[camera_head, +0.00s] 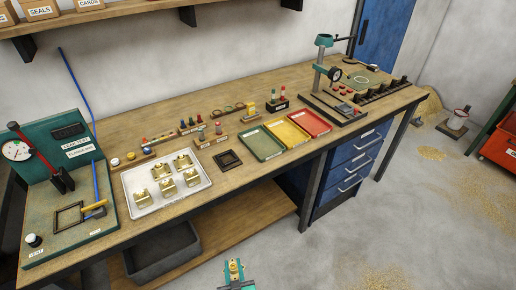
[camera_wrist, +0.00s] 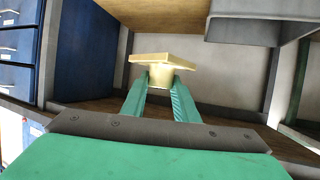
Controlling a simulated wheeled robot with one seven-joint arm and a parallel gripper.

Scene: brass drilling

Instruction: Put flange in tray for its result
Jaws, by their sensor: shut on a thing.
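My gripper (camera_head: 235,283) is at the bottom of the head view, in front of the bench and away from its top. It is shut on a brass flange (camera_head: 233,268). In the wrist view the flange (camera_wrist: 164,59) sits between the two green fingertips, its flat square plate outward and its round neck in the jaws. Three flat trays lie side by side on the bench: a green tray (camera_head: 276,155), a yellow tray (camera_head: 303,143) and a red tray (camera_head: 324,129). All three look empty. Their labels are too small to read.
A white tray (camera_head: 145,210) holds several brass flanges. A leak-test station (camera_head: 70,225) with a gauge stands at left. A dark square fixture (camera_head: 228,160) lies left of the green tray. A drill stand (camera_head: 319,75) stands right. A grey bin (camera_head: 160,255) sits on the lower shelf.

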